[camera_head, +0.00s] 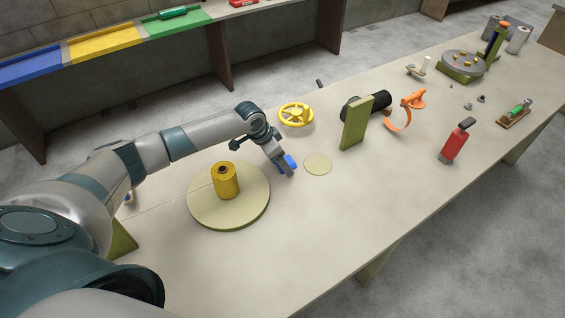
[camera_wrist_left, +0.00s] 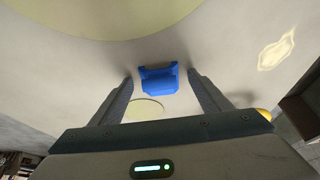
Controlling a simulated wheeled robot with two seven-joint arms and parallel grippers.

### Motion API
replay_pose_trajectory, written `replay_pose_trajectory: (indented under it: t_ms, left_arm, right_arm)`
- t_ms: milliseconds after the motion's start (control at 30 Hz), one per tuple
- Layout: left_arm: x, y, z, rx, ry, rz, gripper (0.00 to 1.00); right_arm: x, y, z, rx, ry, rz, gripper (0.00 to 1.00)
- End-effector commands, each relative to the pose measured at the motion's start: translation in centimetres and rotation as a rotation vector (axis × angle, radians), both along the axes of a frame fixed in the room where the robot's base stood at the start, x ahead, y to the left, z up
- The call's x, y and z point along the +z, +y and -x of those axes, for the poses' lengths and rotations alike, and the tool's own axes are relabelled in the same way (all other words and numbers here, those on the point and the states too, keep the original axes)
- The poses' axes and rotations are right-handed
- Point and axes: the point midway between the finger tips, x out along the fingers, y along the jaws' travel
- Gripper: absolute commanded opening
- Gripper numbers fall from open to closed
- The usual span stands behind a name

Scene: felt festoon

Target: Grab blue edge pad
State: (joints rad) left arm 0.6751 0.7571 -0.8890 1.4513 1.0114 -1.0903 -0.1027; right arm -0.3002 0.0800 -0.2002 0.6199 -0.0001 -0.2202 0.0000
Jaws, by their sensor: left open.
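The blue edge pad (camera_head: 289,162) is a small blue block on the pale table, beside a flat pale green disc. In the left wrist view the pad (camera_wrist_left: 158,78) lies ahead, between the lines of the two fingers. My left gripper (camera_head: 284,168) is at the pad in the head view and partly covers it. In the left wrist view its fingers (camera_wrist_left: 164,82) are apart, with the pad in the gap; I cannot tell whether they touch it. My right gripper is not in view.
A round pale board (camera_head: 245,212) carries a yellow spool (camera_head: 225,182) left of the gripper. A yellow handwheel (camera_head: 296,114) lies behind it. A green upright block (camera_head: 356,128) stands to the right. The table front of the gripper is clear.

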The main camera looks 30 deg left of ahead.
Motion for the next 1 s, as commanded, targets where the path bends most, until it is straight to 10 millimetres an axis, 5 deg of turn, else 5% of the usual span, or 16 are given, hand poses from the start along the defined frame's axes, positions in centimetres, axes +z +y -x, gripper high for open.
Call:
replay_pose_trajectory:
  t_ms: [67, 233, 667, 1000]
  left_arm:
    - [0.0, 0.0, 0.0, 0.000, 0.000, 0.000, 0.66]
    - [0.0, 0.0, 0.0, 0.000, 0.000, 0.000, 0.26]
    - [0.4, 0.0, 0.0, 0.000, -0.001, 0.001, 0.26]
    - [4.3, -1.0, 0.1, -0.006, -0.003, 0.003, 0.26]
  right_arm:
    - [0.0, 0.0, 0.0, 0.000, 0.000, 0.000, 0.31]
    - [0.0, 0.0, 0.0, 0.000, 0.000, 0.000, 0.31]
    - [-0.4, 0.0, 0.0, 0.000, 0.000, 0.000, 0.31]
    - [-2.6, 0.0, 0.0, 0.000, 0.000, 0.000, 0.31]
